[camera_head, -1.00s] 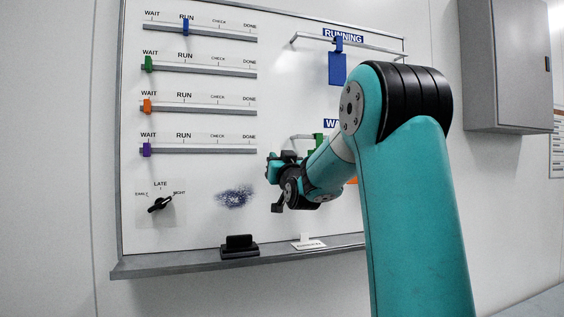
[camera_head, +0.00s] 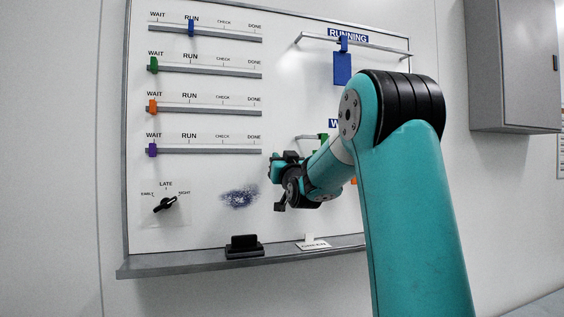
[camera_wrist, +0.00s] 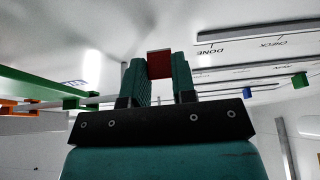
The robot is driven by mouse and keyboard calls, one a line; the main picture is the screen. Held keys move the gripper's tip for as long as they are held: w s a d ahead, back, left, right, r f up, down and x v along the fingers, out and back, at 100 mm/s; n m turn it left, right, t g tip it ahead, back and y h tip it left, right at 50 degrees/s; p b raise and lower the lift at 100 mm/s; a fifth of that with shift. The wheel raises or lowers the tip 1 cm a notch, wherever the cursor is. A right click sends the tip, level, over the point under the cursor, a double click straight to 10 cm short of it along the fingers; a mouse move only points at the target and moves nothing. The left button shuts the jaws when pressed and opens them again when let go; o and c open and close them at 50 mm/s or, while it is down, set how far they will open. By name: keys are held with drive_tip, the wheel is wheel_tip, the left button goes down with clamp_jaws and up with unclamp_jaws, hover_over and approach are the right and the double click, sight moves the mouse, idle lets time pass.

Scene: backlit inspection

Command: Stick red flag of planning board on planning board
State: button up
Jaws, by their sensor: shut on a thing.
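The planning board (camera_head: 285,100) is a white panel on the wall with a grey frame. My gripper (camera_head: 278,180) is in front of its lower middle, seen from the side in the head view. In the wrist view my gripper (camera_wrist: 159,75) is shut on the red flag (camera_wrist: 159,63), a small red block between the two teal fingers. The flag is hidden in the head view. The board surface shows behind the flag in the wrist view; I cannot tell whether they touch.
Slider rails (camera_head: 205,71) with coloured tabs are at the board's left. A blue tag (camera_head: 342,68) hangs on the upper right rail. A black eraser (camera_head: 244,245) and a white card (camera_head: 313,243) are on the ledge (camera_head: 190,262). A dark smudge (camera_head: 239,196) lies left of my gripper.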

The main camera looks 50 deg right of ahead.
drive_tip(key=shift+w, duration=0.15)
drive_tip(key=shift+w+d, duration=0.6)
drive_tip(key=shift+w, duration=0.25)
drive_tip(key=o, duration=0.8)
drive_tip(key=shift+b+v, duration=4.5)
drive_tip(key=shift+v, duration=4.25)
